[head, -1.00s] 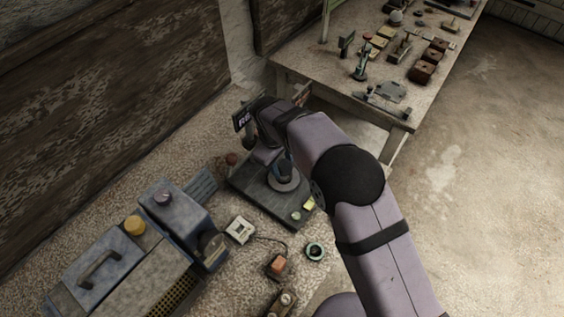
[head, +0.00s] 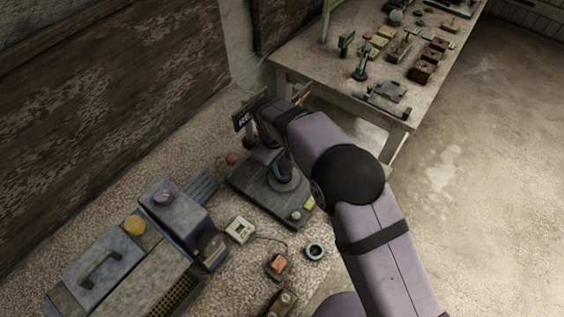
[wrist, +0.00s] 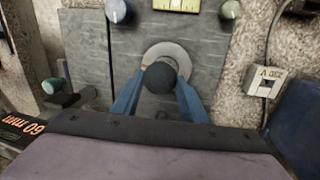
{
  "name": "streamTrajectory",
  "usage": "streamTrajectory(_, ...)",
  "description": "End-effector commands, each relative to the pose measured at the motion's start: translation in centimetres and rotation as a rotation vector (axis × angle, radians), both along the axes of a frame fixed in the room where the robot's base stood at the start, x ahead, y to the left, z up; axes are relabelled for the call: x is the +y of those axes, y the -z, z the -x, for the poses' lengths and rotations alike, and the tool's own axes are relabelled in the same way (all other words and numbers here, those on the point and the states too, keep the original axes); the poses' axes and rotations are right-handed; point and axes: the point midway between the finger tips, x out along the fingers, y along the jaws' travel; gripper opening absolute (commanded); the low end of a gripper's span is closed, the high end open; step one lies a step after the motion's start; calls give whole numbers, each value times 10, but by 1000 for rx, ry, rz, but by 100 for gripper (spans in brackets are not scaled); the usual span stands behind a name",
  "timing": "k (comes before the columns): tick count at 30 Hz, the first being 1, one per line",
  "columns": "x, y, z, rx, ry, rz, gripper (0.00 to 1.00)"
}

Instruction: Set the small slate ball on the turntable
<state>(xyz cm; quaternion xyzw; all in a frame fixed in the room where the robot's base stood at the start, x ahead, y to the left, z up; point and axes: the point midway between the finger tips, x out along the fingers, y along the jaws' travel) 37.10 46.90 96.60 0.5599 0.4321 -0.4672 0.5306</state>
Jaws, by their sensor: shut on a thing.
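The small slate ball (wrist: 160,77) is dark and round and sits between the fingertips of my gripper (wrist: 161,80) in the wrist view. The blue fingers are shut on it from both sides. The turntable (wrist: 166,49) is a pale round disc behind and under the ball, set in a grey plate. The ball overlaps the disc's near part; I cannot tell whether it touches it. In the head view my gripper (head: 283,172) is over the turntable (head: 288,187), partly covered by my arm, and the ball cannot be made out.
The grey plate (head: 254,198) carries knobs and a yellow label (head: 309,203) near one edge. A blue-grey machine (head: 178,216), a white meter box (head: 239,229) and a reddish ball (head: 232,158) stand around it. A cluttered table (head: 322,72) is at the back.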

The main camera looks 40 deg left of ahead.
Motion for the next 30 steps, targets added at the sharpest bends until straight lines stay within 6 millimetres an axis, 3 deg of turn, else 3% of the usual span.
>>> streamTrajectory(30,0,14,0,-1,0,-1,12)
